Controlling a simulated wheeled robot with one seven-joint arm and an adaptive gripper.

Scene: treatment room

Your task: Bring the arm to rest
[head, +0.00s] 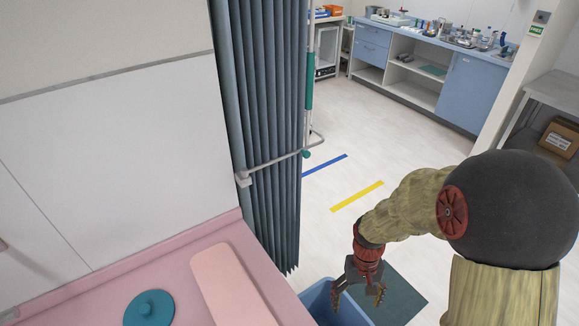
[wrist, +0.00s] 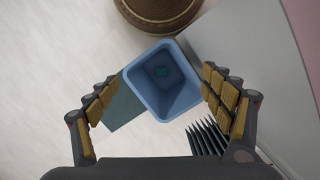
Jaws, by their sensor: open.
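My arm reaches forward and down on the right of the head view. My gripper (head: 357,298) hangs at its end, pointing down over a blue bin (head: 318,299). In the wrist view the two padded fingers of my gripper (wrist: 158,84) are spread wide apart with nothing between them. The open mouth of the blue bin (wrist: 145,88) shows below and beyond them. A small teal thing (wrist: 161,72) lies at the bottom of the bin; its kind is unclear.
A dark green mat (head: 403,294) lies on the floor beside the bin. A pink surface (head: 195,262) with a teal round lid (head: 149,309) and a pink pad (head: 232,286) is at left. A grey curtain (head: 268,120) hangs nearby. Open floor (head: 345,150) stretches toward blue cabinets (head: 468,92).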

